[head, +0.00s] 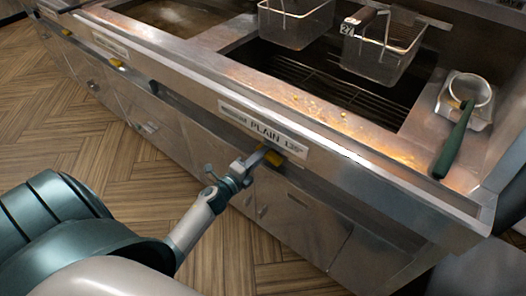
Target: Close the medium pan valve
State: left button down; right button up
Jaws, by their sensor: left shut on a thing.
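My left gripper (256,163) reaches in from the lower left and is shut on this valve's handle. Part of the handle is hidden by the fingers. Two more yellow handles show further left along the same front, one at mid-left (117,64) and one at the far left (66,31). Which one is the medium pan's valve is not marked clearly. My right gripper is not in view.
The steel fryer front (340,175) runs diagonally across the view, with cabinet doors below. Wire baskets (383,50) hang over the open pan. A green-handled tool (454,140) lies at the right by a metal container. The wooden floor (150,185) is clear on the left.

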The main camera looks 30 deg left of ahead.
pick_arm(q)
jog(key=shift+n, duration=0.6)
jog(key=shift+f+n, duration=0.15)
jog(key=shift+n, duration=0.35)
jog(key=c, duration=1.6)
grip_release()
jog(key=shift+c, duration=0.2)
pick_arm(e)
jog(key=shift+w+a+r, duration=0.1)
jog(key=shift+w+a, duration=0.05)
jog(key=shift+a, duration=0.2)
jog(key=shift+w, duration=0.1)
pick_arm(q)
jog(key=shift+s, duration=0.15)
